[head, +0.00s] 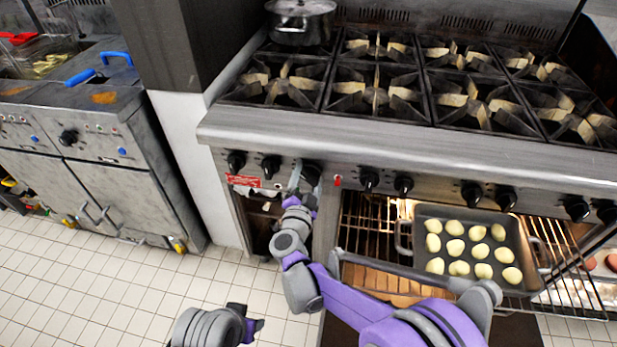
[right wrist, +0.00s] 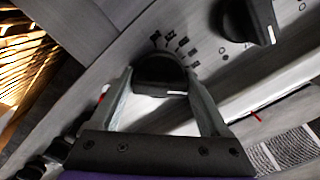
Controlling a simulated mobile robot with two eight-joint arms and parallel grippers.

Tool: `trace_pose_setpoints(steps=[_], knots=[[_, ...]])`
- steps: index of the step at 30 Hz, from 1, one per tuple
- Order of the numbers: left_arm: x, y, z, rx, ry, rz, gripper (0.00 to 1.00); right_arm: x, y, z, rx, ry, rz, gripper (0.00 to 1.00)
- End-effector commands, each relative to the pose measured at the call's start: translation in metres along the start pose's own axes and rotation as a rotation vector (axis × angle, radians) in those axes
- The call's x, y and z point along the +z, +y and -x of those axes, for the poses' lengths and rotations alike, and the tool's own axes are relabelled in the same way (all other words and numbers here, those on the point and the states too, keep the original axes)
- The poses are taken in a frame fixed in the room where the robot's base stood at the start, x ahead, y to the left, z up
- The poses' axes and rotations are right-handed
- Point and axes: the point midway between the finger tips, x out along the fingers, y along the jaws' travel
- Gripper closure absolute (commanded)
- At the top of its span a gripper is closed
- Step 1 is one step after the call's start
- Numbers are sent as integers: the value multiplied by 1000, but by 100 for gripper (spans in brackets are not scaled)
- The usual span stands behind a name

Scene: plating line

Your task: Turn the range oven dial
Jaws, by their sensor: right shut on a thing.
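The range (head: 400,135) has a row of black dials along its front panel. My right gripper (head: 305,180) is at the panel, shut on the oven dial (head: 311,172), just left of the small red light.
The oven is open below the panel, with a tray (head: 408,222) of pale round pieces on a wire rack (head: 372,215). A neighbouring dial (right wrist: 248,22) is close to the right gripper. A pot (head: 301,22) stands on the range top. A fryer (head: 75,140) stands left; tiled floor is clear between.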

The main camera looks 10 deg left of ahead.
Motion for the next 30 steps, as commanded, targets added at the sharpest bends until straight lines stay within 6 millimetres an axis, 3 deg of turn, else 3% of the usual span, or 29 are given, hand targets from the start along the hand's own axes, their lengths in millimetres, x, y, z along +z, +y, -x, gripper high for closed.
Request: trace_pose_setpoints(steps=[12,30], knots=[[1,0,-3,0,-1,0,50,1,0,1,0,-2,234,76],[1,0,-3,0,-1,0,50,1,0,1,0,-2,283,76]])
